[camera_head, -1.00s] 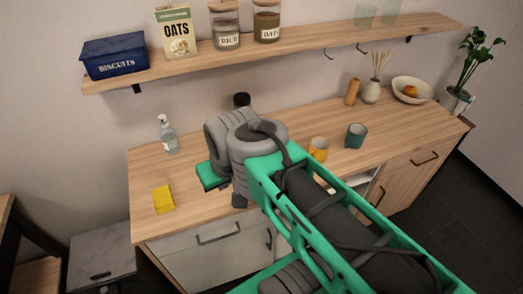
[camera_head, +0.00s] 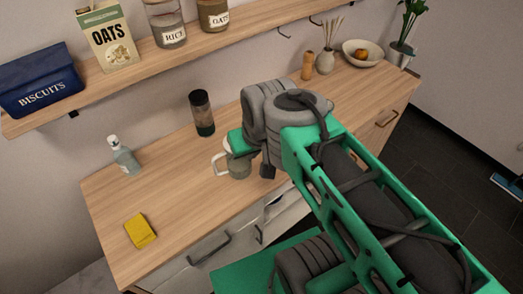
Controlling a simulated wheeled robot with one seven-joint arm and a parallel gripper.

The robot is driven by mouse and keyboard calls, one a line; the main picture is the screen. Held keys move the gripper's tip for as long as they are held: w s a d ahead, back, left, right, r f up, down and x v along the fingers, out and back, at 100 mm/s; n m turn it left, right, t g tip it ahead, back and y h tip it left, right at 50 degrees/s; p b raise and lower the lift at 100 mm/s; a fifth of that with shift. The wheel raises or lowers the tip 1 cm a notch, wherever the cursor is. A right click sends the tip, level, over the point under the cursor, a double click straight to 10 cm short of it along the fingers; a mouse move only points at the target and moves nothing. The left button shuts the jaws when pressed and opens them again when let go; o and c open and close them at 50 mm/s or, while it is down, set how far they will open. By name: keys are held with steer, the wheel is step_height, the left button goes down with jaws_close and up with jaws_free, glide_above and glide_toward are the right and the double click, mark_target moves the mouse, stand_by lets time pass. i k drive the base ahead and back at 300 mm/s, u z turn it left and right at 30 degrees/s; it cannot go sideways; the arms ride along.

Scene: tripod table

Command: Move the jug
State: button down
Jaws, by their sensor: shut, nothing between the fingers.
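A small grey-green vessel with a pale looped handle on its left, which looks like the jug (camera_head: 239,168), stands on the wooden counter (camera_head: 175,190). Its upper right part is hidden behind my green and grey wrist. My gripper (camera_head: 267,171) shows only as a small dark piece under the wrist, just right of the jug. It is shut with nothing in it. I cannot tell whether it touches the jug.
A dark cylinder (camera_head: 202,113) stands behind the jug. A spray bottle (camera_head: 124,157) and a yellow sponge (camera_head: 140,231) are at the left. A shelf (camera_head: 130,80) with jars runs above. A bowl (camera_head: 368,53) and vase (camera_head: 325,62) stand far right. The left counter is mostly clear.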

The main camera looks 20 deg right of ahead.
mark_target(240, 169)
steer(key=z, duration=1.6)
steer(key=k, duration=1.25)
steer(key=u, duration=2)
